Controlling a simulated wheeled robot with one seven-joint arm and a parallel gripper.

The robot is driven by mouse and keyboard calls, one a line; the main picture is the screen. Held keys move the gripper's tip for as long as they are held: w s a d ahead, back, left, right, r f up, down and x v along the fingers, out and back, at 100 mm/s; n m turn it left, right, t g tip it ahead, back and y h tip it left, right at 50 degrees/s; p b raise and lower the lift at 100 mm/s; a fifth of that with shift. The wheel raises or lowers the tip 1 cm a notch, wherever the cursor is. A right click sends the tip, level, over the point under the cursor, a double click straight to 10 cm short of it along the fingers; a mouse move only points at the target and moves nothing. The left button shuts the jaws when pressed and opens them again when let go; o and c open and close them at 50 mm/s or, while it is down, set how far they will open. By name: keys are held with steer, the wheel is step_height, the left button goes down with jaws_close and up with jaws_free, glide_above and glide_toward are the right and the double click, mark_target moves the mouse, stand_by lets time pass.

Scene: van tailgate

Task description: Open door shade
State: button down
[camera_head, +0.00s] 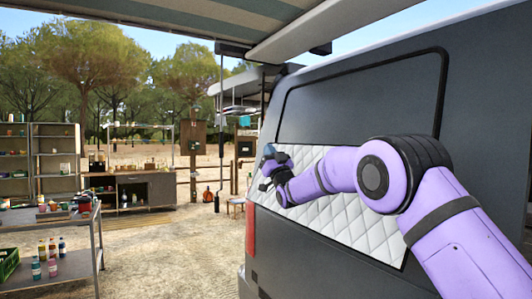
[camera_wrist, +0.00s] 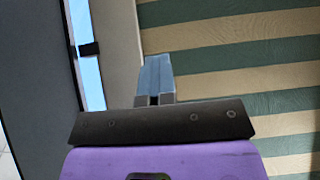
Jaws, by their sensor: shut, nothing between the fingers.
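The door shade (camera_head: 335,218) is a white quilted panel on the grey van door (camera_head: 470,110). It covers the lower part of the area inside a black outline; the part above is plain dark grey. My arm crosses in front and hides some of the shade. My gripper (camera_head: 269,151) is at the shade's upper left corner in the head view, and I cannot tell whether it touches. In the wrist view my gripper (camera_wrist: 156,75) is shut and empty, with its fingers pointing up the picture. The shade cannot be made out there.
A striped awning (camera_head: 190,18) hangs overhead; it also fills the right of the wrist view (camera_wrist: 240,55). A metal cart (camera_head: 55,218) with bottles stands at left, with shelves (camera_head: 55,155) and a workbench (camera_head: 145,190) behind. The sandy ground (camera_head: 170,250) between cart and van is clear.

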stand_by(0.3)
steer(key=c, duration=1.4)
jaws_free()
steer(key=shift+c, duration=0.2)
steer(key=v, duration=1)
steer(key=shift+s+f, duration=0.25)
steer(key=shift+d, duration=0.1)
